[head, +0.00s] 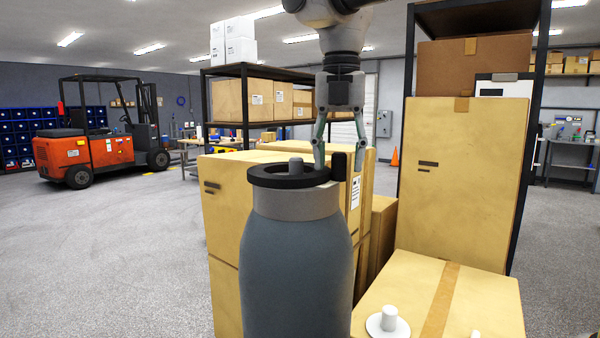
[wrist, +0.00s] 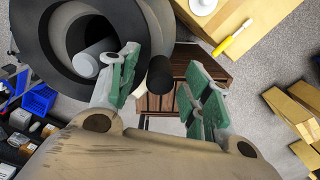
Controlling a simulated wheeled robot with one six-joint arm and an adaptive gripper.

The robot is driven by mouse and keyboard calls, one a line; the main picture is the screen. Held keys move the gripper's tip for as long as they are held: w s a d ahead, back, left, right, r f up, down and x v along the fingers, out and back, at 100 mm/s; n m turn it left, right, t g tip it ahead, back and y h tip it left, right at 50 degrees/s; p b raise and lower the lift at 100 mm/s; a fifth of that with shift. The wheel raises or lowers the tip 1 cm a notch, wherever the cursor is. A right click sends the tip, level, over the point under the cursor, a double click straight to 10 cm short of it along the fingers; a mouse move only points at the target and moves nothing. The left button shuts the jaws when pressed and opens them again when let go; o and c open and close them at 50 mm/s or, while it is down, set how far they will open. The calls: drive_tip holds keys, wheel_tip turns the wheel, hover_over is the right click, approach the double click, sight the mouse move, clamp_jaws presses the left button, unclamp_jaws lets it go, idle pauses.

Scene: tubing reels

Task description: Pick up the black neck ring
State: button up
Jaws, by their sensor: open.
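The black neck ring (head: 275,182) lies around the top of a large grey-blue vessel (head: 297,265) with a light grey collar. A short black upright post (head: 338,165) stands at the ring's right side, and a grey peg (head: 295,166) rises inside the ring. In the wrist view the ring (wrist: 30,35) fills the upper left, with the post (wrist: 160,75) beside it. My gripper (head: 339,160) is open, pointing down, with its fingers on either side of the post. The wrist view shows the same gripper (wrist: 163,65) with a gap beside the post.
Cardboard boxes (head: 225,200) stand close behind the vessel. A lower box (head: 485,300) at front right carries a white knobbed piece (head: 388,322). A tall shelf (head: 525,130) with boxes stands at right. A forklift (head: 100,135) is at left, with open floor before it.

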drive_tip(key=shift+f, duration=0.2)
clamp_jaws()
wheel_tip(320, 180, up, 9)
drive_tip(key=shift+r, duration=0.15)
wheel_tip(320, 180, down, 8)
drive_tip(key=s+d, duration=0.1)
drive_tip(key=shift+d, duration=0.15)
idle(0.7)
drive_tip(key=shift+s+f, duration=0.1)
drive_tip(key=shift+f, duration=0.55)
